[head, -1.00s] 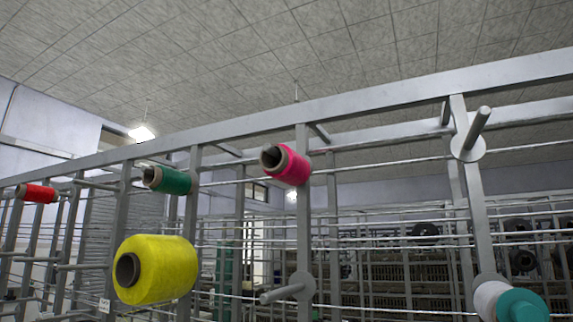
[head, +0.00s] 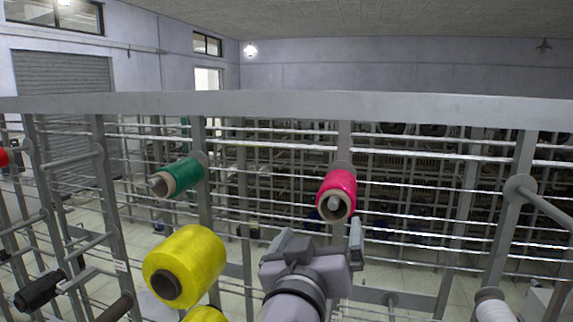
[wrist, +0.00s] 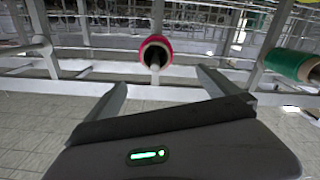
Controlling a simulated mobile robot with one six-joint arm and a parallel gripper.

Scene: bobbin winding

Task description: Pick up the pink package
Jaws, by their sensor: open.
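The pink package (head: 337,196) is a spool of pink yarn on a peg of the grey metal rack, its open core end facing me. It also shows in the wrist view (wrist: 154,47), near the top middle, beyond the fingers. My gripper (head: 318,238) is below and nearer than the pink package in the head view. Its two fingers are spread wide with nothing between them, and they are apart from the package. In the wrist view the fingertips (wrist: 159,78) stand either side of the peg's line.
A green package (head: 180,178) hangs to the left of the pink one. A large yellow package (head: 185,266) sits lower left. A white package (head: 494,307) is at the lower right. The rack's top rail (head: 290,107) runs across, and bare pegs stick out at the right.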

